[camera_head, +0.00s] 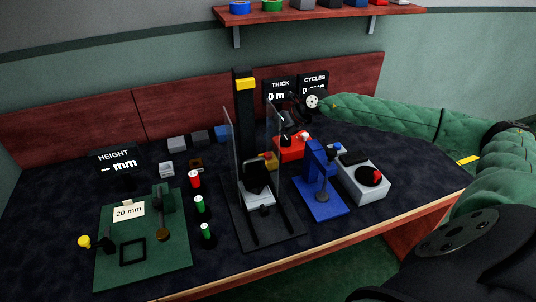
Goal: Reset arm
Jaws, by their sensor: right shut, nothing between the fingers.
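My right arm, in a green quilted cover, reaches in from the right over the back right of the table. Its wrist ends in a round metal flange, and my dark right gripper (287,137) points down beside it. The gripper is shut and empty, just behind and above a red device (291,149). The fingertips are small and dark, and I cannot tell whether they touch that device. My left gripper is not in view.
Red and green cylinders stand mid-table. A loaded shelf (330,14) hangs above.

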